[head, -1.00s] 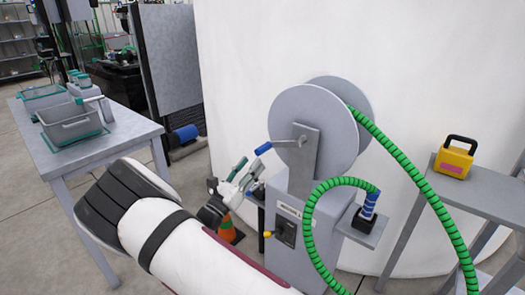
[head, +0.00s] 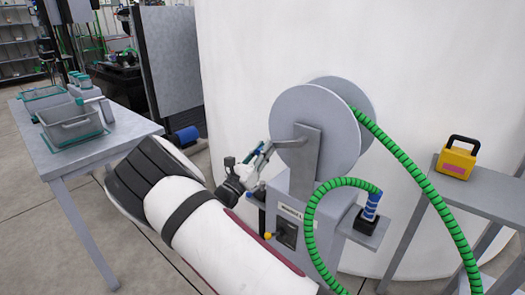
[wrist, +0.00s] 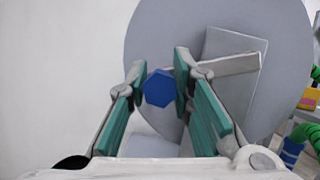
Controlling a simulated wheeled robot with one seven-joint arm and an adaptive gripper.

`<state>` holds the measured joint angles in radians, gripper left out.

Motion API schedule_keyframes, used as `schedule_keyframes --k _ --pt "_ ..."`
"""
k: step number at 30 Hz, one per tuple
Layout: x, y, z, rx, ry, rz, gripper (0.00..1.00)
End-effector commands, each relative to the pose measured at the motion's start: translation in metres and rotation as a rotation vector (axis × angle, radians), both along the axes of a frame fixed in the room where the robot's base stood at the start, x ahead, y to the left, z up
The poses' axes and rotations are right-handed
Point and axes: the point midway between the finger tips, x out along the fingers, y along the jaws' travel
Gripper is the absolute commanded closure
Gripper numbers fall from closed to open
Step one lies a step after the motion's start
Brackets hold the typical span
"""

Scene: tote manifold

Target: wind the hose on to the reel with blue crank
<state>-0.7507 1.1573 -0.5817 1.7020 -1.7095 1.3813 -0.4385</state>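The reel (head: 312,125) is a pair of large grey discs on a grey stand, with a grey crank arm (head: 290,144) on its front. The blue crank handle (wrist: 160,88) points at the wrist camera and lies between the teal finger pads of my gripper (wrist: 161,84). The pads stand apart on either side of it, with narrow gaps; contact is not clear. In the head view my gripper (head: 262,163) is at the crank's end and largely covers the handle. The green ribbed hose (head: 418,172) runs from the top of the reel down to the right, and a loop rises to a blue-collared end on a small shelf.
A grey table (head: 95,153) with trays stands at the left. A yellow case (head: 456,158) sits on a grey bench at the right. A large white curved wall (head: 245,70) stands close behind the reel. The stand's front carries a dark panel with a yellow knob (head: 267,236).

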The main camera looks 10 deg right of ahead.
Motion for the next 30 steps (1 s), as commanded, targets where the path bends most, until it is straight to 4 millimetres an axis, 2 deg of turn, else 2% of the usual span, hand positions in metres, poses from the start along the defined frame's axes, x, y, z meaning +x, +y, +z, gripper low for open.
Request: schedule_keyframes --k 14,20,30 --pt "0.002 0.002 0.005 0.03 -0.041 0.001 1.0" --pt "0.004 0.004 0.018 0.101 -0.139 0.001 1.0" --pt "0.005 0.004 0.05 0.286 -0.389 0.002 1.0"
